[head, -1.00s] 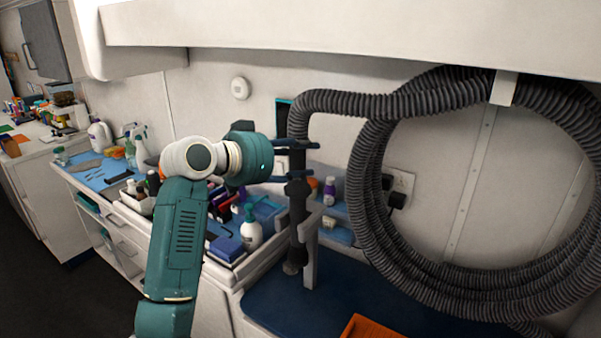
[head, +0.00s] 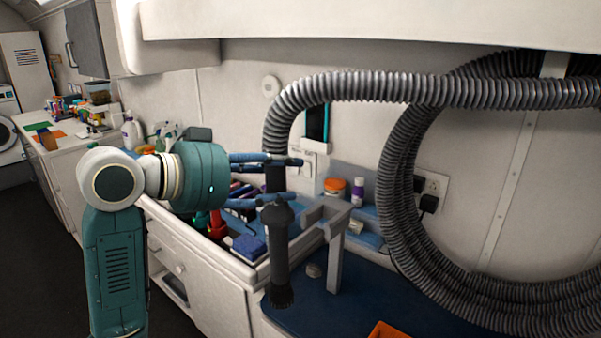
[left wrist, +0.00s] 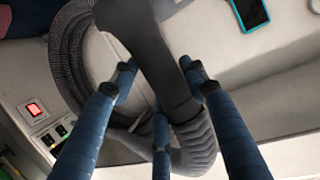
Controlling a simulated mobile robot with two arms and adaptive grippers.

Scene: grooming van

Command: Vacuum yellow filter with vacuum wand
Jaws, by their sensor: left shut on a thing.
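The dark grey vacuum wand (head: 279,250) hangs nearly upright with its brush end down, above the blue worktop's front left corner. My left gripper (head: 290,180) is shut on its upper part. The ribbed hose runs from the wand's top to the right. In the left wrist view my blue fingers (left wrist: 160,95) close around the wand (left wrist: 150,45). The wand stands clear to the left of its pale holder bracket (head: 335,262). I cannot make out a yellow filter in either view. My right gripper is not in view.
Coiled hose (head: 395,200) hangs on the wall at right. A tray of bottles and tools (head: 232,262) stands behind and left of the wand. An orange object (head: 388,331) lies at the worktop's (head: 365,300) front edge. An overhead cabinet (head: 380,20) spans the top.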

